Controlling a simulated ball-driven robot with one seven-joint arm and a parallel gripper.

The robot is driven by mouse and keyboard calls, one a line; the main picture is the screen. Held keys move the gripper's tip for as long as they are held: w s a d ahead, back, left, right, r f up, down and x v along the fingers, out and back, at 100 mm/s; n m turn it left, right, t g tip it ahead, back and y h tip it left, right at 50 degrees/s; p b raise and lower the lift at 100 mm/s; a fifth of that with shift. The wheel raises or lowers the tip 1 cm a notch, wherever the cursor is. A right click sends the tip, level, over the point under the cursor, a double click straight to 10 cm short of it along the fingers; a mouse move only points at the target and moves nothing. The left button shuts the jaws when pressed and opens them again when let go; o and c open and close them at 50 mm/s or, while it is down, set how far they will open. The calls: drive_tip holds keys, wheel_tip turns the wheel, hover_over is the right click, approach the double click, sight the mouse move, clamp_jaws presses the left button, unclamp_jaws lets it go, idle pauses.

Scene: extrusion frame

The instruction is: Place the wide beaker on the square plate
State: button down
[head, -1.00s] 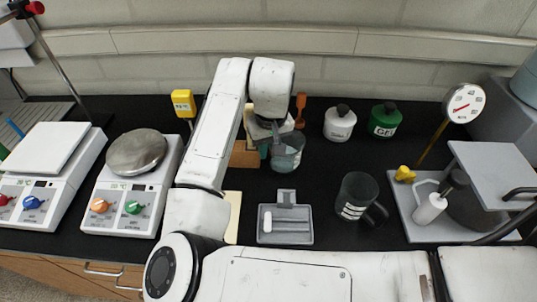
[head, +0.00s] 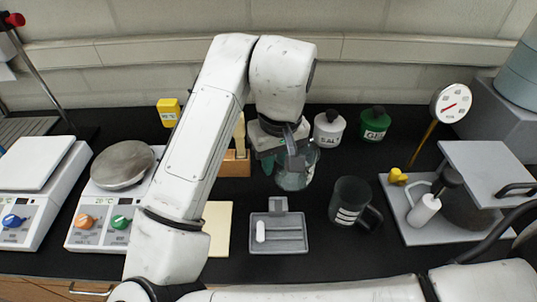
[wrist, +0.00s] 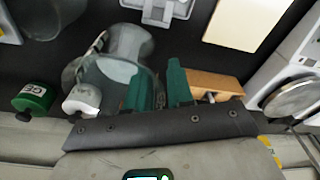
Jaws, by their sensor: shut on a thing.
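My gripper (head: 270,158) is shut on the clear glass wide beaker (head: 296,176), behind the grey tray in the head view. In the wrist view the beaker (wrist: 108,78) lies against the left of my green fingers (wrist: 160,88); the exact contact is partly hidden. The beaker appears held over the black bench, but its clearance cannot be told. A white square plate (head: 27,161) tops the scale at the far left, well away from my gripper.
A scale with a round metal pan (head: 122,163) stands right of the square-plate scale. A wooden block (head: 236,165), cream pad (head: 217,230), grey tray (head: 279,240), dark mug (head: 349,200), salt jar (head: 328,130) and green jar (head: 374,125) stand around. A grey stand (head: 488,170) is at right.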

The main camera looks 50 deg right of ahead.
drive_tip(key=shift+s+a+r, duration=0.35)
drive_tip(key=shift+s, duration=0.3)
drive_tip(key=shift+s+a+r, duration=0.3)
drive_tip(key=shift+s+a, duration=0.1)
drive_tip(key=shift+s, duration=0.2)
drive_tip(key=shift+s+a+r, duration=0.35)
drive_tip(key=shift+s, duration=0.3)
drive_tip(key=shift+s, duration=0.1)
